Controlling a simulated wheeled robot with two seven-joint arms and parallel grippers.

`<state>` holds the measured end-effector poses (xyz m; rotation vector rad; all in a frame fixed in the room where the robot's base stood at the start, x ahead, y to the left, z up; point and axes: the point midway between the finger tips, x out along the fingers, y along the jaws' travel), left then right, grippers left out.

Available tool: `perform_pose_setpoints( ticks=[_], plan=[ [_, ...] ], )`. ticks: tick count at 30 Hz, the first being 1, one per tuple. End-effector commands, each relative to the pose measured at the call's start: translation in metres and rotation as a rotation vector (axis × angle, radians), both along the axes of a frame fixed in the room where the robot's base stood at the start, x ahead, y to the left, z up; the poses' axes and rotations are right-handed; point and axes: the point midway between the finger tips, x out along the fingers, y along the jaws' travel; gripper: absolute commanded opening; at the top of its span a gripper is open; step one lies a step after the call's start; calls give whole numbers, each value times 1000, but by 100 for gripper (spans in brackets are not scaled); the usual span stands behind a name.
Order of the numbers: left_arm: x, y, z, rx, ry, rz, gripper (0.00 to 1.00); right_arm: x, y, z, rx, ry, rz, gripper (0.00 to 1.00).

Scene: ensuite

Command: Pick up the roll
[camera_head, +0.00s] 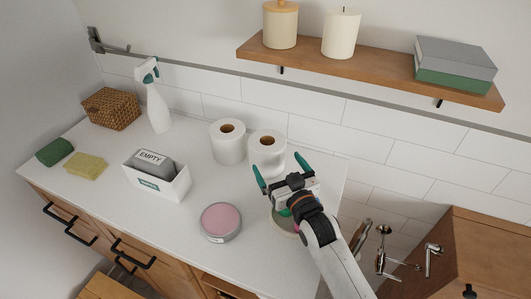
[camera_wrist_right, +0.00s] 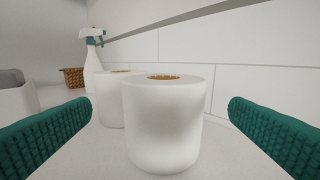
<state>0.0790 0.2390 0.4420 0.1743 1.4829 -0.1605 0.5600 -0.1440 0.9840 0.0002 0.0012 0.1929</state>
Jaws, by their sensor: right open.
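Two white paper rolls stand upright side by side on the white counter against the tiled wall. The right roll (camera_head: 267,150) is nearest my right gripper (camera_head: 282,172), whose teal fingers are open in front of it. In the right wrist view this roll (camera_wrist_right: 164,122) stands centred ahead, between the two spread fingers and apart from them. The left roll (camera_head: 228,146) is partly hidden behind it in the wrist view (camera_wrist_right: 110,97). My left gripper is not in view.
A wooden shelf (camera_head: 360,70) hangs above. Part of another round item shows under my gripper.

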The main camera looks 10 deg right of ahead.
Motion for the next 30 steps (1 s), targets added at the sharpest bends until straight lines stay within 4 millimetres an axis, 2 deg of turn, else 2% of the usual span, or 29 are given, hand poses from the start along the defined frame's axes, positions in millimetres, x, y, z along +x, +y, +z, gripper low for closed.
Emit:
perform_pose_setpoints(
  ticks=[3,13,17,21,30],
  plan=[
    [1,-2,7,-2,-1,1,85,22,4,4,-1,0,0,100],
    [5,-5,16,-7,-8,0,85,50,8,7,-1,0,0,100],
    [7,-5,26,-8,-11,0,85,70,10,17,0,-1,0,100],
    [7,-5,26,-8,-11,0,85,86,13,13,0,2,0,100],
    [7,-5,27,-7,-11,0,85,92,14,12,0,1,0,100]
  ],
)
